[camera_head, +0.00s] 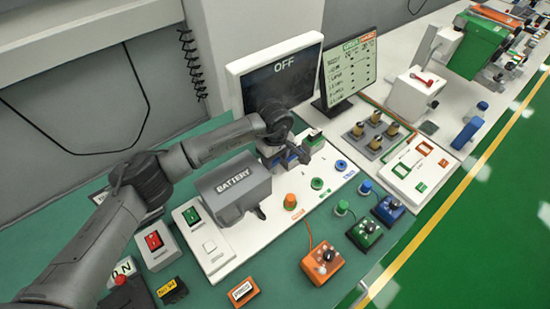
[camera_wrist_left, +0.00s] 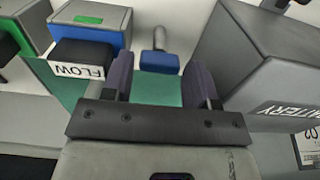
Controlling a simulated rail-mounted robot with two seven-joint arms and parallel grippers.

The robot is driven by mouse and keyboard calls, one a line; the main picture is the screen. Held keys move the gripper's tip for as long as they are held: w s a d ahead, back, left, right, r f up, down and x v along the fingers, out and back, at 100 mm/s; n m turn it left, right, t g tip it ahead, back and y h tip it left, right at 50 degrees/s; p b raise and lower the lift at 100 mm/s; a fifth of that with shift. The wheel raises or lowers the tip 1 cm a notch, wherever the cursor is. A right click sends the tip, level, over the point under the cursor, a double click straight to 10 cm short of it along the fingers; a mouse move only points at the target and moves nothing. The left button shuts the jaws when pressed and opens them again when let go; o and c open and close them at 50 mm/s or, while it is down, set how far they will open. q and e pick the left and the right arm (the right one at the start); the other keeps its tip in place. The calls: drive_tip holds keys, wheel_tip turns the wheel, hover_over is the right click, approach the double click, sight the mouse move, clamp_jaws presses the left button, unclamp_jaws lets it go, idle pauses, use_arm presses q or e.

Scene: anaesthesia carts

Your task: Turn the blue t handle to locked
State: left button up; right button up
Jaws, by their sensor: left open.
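A small blue bar with a grey shaft, which looks like the blue T handle (camera_wrist_left: 160,62), shows between the fingers in the left wrist view. It is ahead of the fingertips, with no visible contact. In the head view I cannot make it out clearly behind my gripper. My left gripper (camera_head: 292,153) points down over the rear of the white panel, just behind the battery box. Its two dark fingers stand apart in the wrist view (camera_wrist_left: 160,80), open and empty. The handle's angle and any locked mark cannot be read. My right gripper is not in view.
The grey battery box (camera_head: 232,187) stands close beside the gripper; it also shows in the wrist view (camera_wrist_left: 270,65). A blue box with a grey top (camera_wrist_left: 95,22) and a black FLOW block (camera_wrist_left: 82,57) flank the other side. A monitor reading OFF (camera_head: 280,75) stands behind.

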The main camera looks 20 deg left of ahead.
use_arm(q)
drive_tip(key=shift+f, duration=0.25)
drive_tip(key=c, duration=0.6)
drive_tip(key=shift+c, duration=0.2)
